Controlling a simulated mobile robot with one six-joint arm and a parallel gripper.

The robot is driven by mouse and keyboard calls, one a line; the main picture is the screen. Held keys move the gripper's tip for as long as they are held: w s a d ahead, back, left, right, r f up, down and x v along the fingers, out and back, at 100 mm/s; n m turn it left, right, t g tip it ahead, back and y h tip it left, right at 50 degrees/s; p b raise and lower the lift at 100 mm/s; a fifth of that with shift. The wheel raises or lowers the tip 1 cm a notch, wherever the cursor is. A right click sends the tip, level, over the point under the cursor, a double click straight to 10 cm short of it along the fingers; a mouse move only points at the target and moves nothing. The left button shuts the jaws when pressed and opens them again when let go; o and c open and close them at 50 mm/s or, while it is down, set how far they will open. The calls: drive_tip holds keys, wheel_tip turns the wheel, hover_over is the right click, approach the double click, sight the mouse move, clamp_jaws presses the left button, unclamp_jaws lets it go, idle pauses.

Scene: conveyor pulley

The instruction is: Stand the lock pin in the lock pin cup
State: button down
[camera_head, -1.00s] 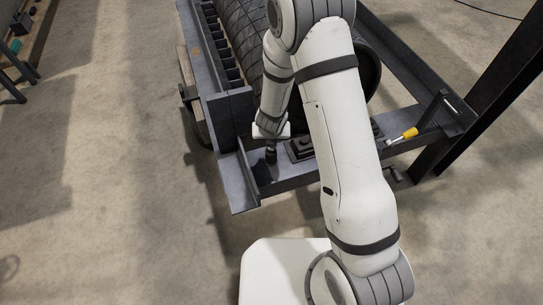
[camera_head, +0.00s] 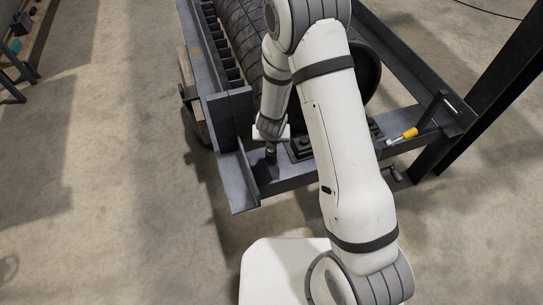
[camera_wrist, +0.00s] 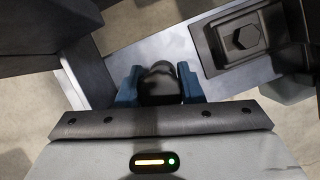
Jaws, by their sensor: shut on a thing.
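My gripper (camera_head: 271,146) is over the near left part of the dark metal frame, pointing down. In the wrist view its two blue fingers (camera_wrist: 158,86) are shut on a dark, round-topped piece, which I take as the lock pin (camera_wrist: 160,80). In the head view a small dark cylinder (camera_head: 271,157) shows just below the gripper, standing about upright at the frame's cross beam. I cannot tell there where the pin ends and the lock pin cup begins. The cup is not clearly seen in either view, and the pin's lower end is hidden.
The frame's cross beam (camera_head: 300,178) runs under the gripper. A bearing block with a hex bolt (camera_wrist: 246,38) sits close to the right in the wrist view. An upright plate (camera_head: 238,115) and the large ribbed roller (camera_head: 247,40) stand behind. A yellow-handled tool (camera_head: 410,133) lies farther right.

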drive_tip(key=shift+f, duration=0.2)
drive_tip(key=shift+c, duration=2.4)
unclamp_jaws()
drive_tip(key=shift+o, duration=0.3)
drive_tip(key=o, duration=0.3)
drive_tip(key=shift+o, duration=0.6)
